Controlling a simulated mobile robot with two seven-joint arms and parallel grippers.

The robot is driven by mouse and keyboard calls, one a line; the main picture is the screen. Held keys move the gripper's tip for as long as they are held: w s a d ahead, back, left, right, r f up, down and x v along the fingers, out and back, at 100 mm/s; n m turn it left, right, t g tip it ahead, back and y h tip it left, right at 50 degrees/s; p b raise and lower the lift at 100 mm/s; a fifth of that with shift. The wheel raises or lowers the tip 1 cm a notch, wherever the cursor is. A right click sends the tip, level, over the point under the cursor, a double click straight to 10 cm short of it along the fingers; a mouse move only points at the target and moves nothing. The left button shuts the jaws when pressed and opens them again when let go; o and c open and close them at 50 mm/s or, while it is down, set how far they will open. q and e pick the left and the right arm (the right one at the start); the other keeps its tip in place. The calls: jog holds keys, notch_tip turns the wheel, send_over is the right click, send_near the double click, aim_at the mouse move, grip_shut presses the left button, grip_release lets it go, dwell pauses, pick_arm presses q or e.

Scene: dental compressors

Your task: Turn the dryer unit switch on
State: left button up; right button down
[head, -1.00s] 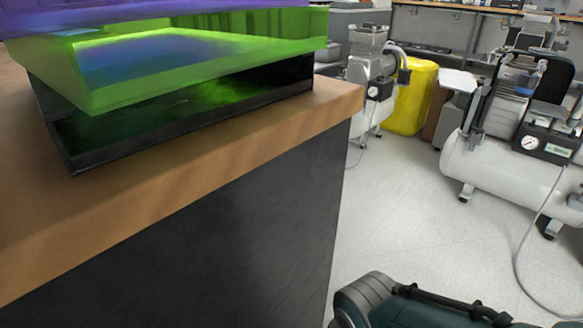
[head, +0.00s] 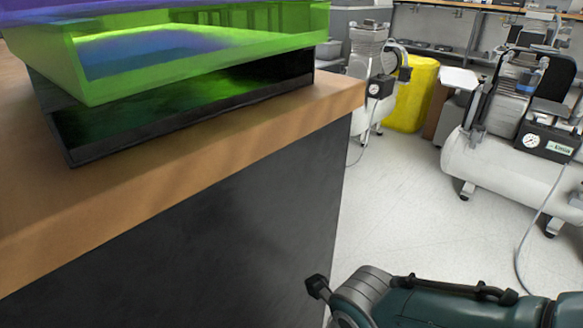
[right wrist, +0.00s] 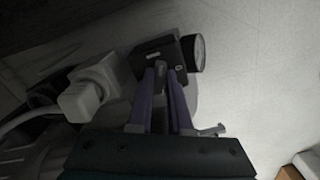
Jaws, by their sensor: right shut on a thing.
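In the right wrist view, my right gripper (right wrist: 161,80) has its two purple fingers closed against a black switch box (right wrist: 165,55) with a round gauge (right wrist: 198,53) on its side. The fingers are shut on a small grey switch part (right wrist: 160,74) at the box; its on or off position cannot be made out. In the head view only part of my right arm shows at the bottom right; its gripper is out of that view. My left gripper is in no view. I cannot tell which compressor in the head view carries this box.
A pale fitting (right wrist: 92,92) with a hose sits left of the fingers. In the head view, a workbench (head: 180,165) with stacked trays (head: 190,105) fills the left. A white-tank compressor (head: 485,165) stands right; another (head: 372,70) stands behind the bench, beside a yellow container (head: 412,95). Open floor lies between.

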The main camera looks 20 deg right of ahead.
jog(key=n, duration=0.2)
jog(key=shift+f+n+b, duration=0.1)
jog(key=shift+n+b, duration=0.2)
jog(key=shift+b, duration=0.1)
jog(key=shift+n+b, duration=0.5)
jog(key=shift+n, duration=0.5)
jog(key=c, duration=0.8)
grip_release()
jog(key=shift+a, duration=0.1)
jog(key=shift+c, duration=0.2)
jog(key=shift+r, duration=0.2)
